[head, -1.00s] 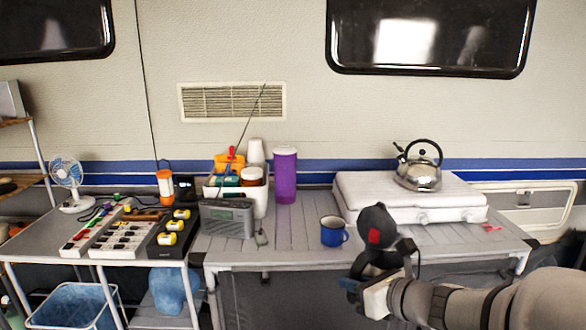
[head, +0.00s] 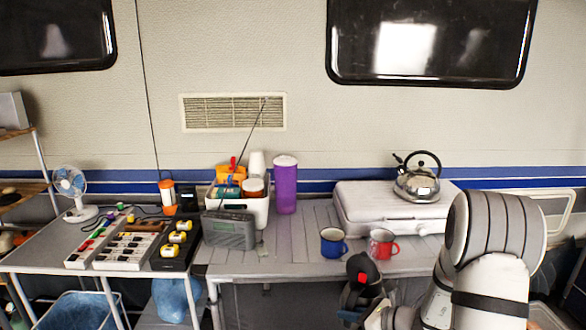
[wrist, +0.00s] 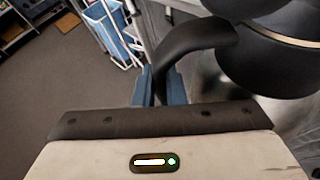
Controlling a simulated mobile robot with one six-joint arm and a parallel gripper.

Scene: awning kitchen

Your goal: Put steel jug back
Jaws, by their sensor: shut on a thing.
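The steel jug (head: 361,268) shows in the head view as a dark top with a red spot, low in front of the table's front edge. Its lower body is hidden or out of frame. In the wrist view the jug (wrist: 268,66) shows a black upper part, a black handle and a blurred grey metal body. My gripper (wrist: 160,86) is shut on the jug's black handle, with its blue-grey fingertips on either side of it.
A blue mug (head: 333,244) and a red mug (head: 383,243) stand near the table's (head: 290,262) front edge. A kettle (head: 417,184) sits on the white stove (head: 360,205). A purple tumbler (head: 285,190) and grey radio (head: 230,232) stand left. Bare slats lie between radio and blue mug.

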